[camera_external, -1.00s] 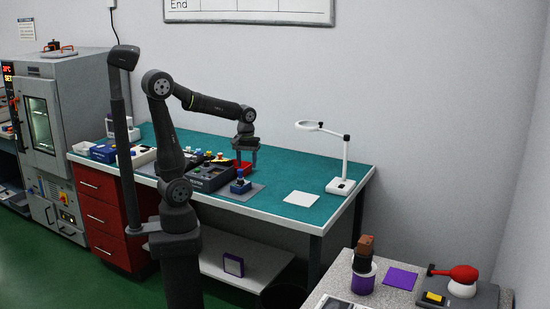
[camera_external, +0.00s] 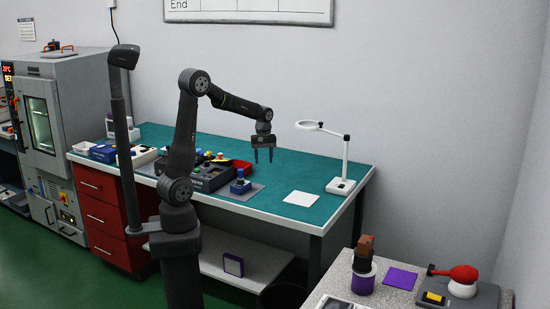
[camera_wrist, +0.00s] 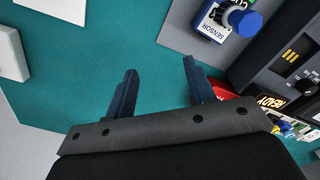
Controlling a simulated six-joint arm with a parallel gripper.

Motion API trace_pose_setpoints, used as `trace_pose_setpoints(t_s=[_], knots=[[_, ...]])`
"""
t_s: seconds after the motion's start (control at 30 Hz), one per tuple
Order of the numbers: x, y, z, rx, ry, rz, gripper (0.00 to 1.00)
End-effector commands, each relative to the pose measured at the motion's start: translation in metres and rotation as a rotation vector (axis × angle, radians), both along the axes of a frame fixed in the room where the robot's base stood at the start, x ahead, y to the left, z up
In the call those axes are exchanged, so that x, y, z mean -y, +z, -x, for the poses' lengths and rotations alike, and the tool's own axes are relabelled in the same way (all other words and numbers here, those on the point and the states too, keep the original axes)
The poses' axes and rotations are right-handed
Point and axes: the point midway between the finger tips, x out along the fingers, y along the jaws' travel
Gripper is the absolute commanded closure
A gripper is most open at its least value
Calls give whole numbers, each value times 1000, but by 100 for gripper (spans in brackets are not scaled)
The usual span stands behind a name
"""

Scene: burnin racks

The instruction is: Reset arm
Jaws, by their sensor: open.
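My gripper (camera_external: 264,156) is open and empty, pointing down above the green mat on the workbench (camera_external: 300,165). Its two fingers also show spread apart in the wrist view (camera_wrist: 160,90), with only green surface between them. A blue block with a knob (camera_external: 240,184) sits on a grey pad at the bench's front, below and left of my gripper. In the wrist view this block (camera_wrist: 215,22) carries a "SENSOR" label and lies at the upper right, apart from the fingers.
A dark rack (camera_external: 210,178) and a red tray (camera_external: 241,166) stand left of the gripper. A white magnifier lamp (camera_external: 341,184) and a white pad (camera_external: 300,198) are to the right. An oven (camera_external: 45,120) stands far left. The bench's back right is clear.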

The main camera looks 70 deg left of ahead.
Motion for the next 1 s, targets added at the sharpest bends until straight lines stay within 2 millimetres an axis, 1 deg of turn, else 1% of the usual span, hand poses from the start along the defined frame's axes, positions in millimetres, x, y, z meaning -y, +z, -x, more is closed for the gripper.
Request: trace_pose_setpoints(t_s=[0.03,0.4,0.6,0.8,1.0], knots=[[-8,-5,-4,-1,19,1,50],[-71,-43,7,-1,16,1,50],[-99,-60,10,-1,14,1,50],[-113,-68,12,-1,12,1,50],[-116,-70,12,0,11,0,50]])
